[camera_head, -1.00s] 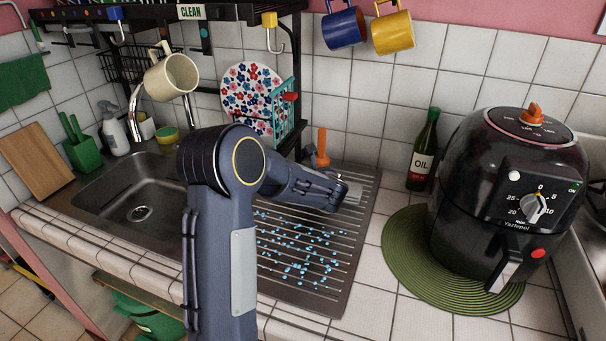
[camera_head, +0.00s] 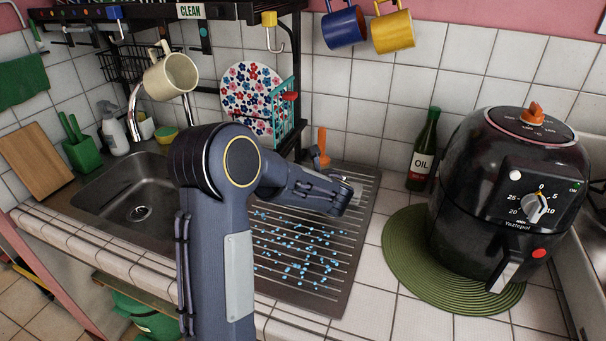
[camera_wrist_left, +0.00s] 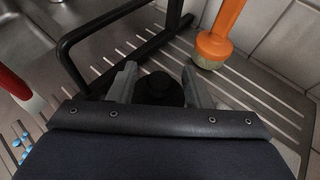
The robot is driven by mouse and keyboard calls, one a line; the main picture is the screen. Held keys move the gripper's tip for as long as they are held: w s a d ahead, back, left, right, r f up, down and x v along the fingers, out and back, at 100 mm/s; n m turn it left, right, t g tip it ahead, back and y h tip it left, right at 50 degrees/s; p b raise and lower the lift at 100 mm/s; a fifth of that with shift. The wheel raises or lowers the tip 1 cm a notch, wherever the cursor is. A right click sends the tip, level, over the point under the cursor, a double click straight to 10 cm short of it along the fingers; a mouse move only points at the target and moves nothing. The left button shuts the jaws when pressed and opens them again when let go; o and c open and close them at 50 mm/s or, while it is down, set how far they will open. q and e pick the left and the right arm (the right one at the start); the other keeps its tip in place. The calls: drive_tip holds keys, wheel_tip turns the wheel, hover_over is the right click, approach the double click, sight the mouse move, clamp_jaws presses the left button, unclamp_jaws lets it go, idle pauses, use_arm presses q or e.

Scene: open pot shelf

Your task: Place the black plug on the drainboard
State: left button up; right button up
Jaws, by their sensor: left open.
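The black plug (camera_wrist_left: 160,86) shows in the left wrist view between the two fingers of my left gripper (camera_wrist_left: 158,82). It appears to sit on the ribbed metal drainboard (camera_wrist_left: 232,92); its lower part is hidden by the gripper body. The fingers stand apart on either side of it, and I cannot tell whether they touch it. In the head view my left gripper (camera_head: 352,192) is low over the back right part of the drainboard (camera_head: 318,298), and the plug is hidden there. My right gripper is not in view.
An orange-handled brush (camera_head: 322,142) stands behind the gripper, close by in the wrist view (camera_wrist_left: 217,42). A black rack frame (camera_wrist_left: 72,60) rises at the left. The sink (camera_head: 120,195) lies left, an oil bottle (camera_head: 423,155) and black air fryer (camera_head: 470,175) right. Blue drops dot the drainboard.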

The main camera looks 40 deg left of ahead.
use_arm(q)
drive_tip(key=v, duration=0.9)
drive_tip(key=shift+s+d+r, duration=0.15)
